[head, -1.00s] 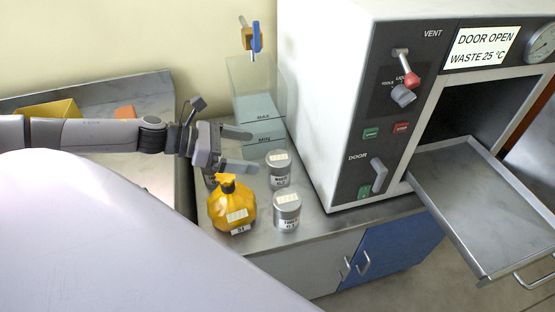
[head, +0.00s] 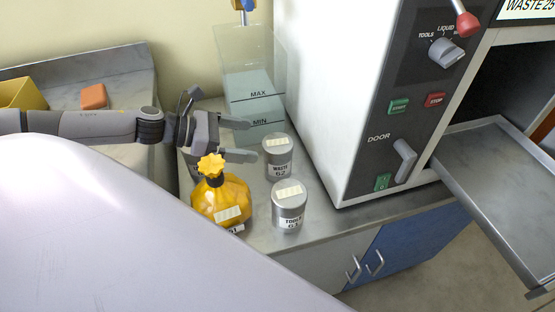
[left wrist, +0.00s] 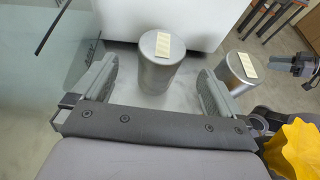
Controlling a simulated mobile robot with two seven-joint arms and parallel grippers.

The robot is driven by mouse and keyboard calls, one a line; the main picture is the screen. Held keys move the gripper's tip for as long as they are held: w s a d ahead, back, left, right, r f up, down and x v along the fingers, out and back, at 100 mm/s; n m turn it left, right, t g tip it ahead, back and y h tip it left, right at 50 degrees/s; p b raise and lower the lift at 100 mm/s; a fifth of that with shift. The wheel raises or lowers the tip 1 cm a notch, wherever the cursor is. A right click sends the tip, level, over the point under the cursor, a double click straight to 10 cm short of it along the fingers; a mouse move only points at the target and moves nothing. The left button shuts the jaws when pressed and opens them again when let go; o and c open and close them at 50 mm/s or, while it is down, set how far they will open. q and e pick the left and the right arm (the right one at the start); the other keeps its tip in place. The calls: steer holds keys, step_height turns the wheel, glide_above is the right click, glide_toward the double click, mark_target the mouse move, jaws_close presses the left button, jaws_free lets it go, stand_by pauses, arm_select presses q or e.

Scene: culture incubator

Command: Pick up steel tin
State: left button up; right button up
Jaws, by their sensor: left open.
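Two steel tins with pale label patches on their lids stand upright on the metal counter. The rear one (head: 279,157) is labelled WASTE; the front one (head: 289,208) is labelled TOOLS. My left gripper (head: 250,139) is open and empty, just left of the WASTE tin, its fingers pointing towards it. In the left wrist view a steel tin (left wrist: 158,70), apparently the WASTE one, stands ahead between the open fingers, untouched as far as I can see. The other tin (left wrist: 236,72) is outside the right finger. A grey and black part at that view's right edge may be my right gripper.
A clear tank (head: 253,80) marked MAX and MIN is behind the gripper. The white machine (head: 335,100) rises to the right, its open chamber's metal tray (head: 500,175) sticking out.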

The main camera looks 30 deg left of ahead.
mark_target(265, 144)
arm_select(q)
steer(key=shift+w+d+f, duration=0.25)
steer(key=shift+w+d, duration=0.2)
steer(key=shift+p+x, duration=0.35)
steer(key=shift+x, duration=0.45)
steer(key=shift+p+x, duration=0.45)
steer(key=shift+x, duration=1.35)
steer(key=shift+s+f, duration=0.1)
steer(key=shift+s, duration=0.05)
arm_select(e)
steer(key=shift+d+r, duration=0.25)
steer(key=shift+r, duration=0.25)
arm_select(q)
steer(key=c, duration=1.3)
step_height(265, 144, up, 9)
steer(key=shift+r+p, duration=0.15)
steer(key=shift+p, duration=0.9)
steer(key=shift+r, duration=0.45)
steer(key=shift+d, duration=0.1)
arm_select(e)
steer(key=shift+s+d+r, duration=0.1)
steer(key=shift+s+r, duration=0.1)
steer(key=shift+r, duration=0.6)
